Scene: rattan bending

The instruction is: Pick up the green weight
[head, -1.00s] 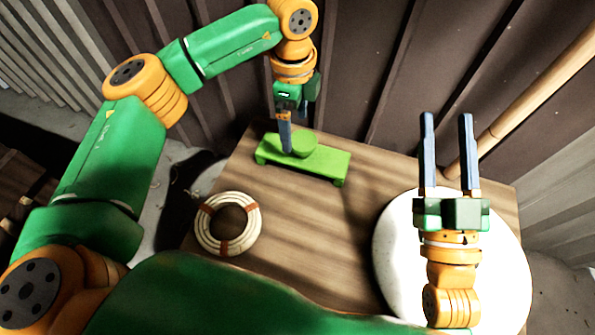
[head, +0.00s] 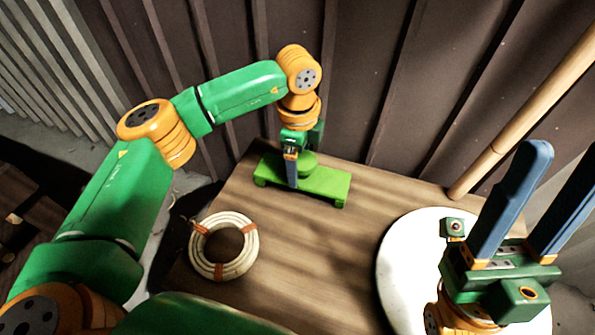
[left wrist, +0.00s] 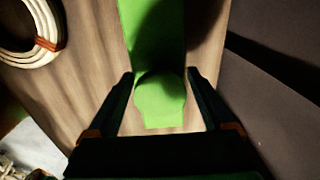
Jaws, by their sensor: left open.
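The green weight (head: 309,160) is a round piece on a low green stand (head: 328,184) near the back of the table. My left gripper (head: 292,182) is pointed down at the weight, and its finger partly hides it. In the left wrist view the weight (left wrist: 160,92) lies between the two spread fingers of my left gripper (left wrist: 160,76), with gaps on both sides. My right gripper (head: 560,195) is open and empty, with its fingers apart, above the right side of the table.
A coil of pale rattan with brown ties (head: 206,230) lies at the table's left. A white round disc (head: 405,265) lies at the right, partly under my right gripper. A wooden pole (head: 530,115) leans at the back right. The table's middle (head: 310,255) is clear.

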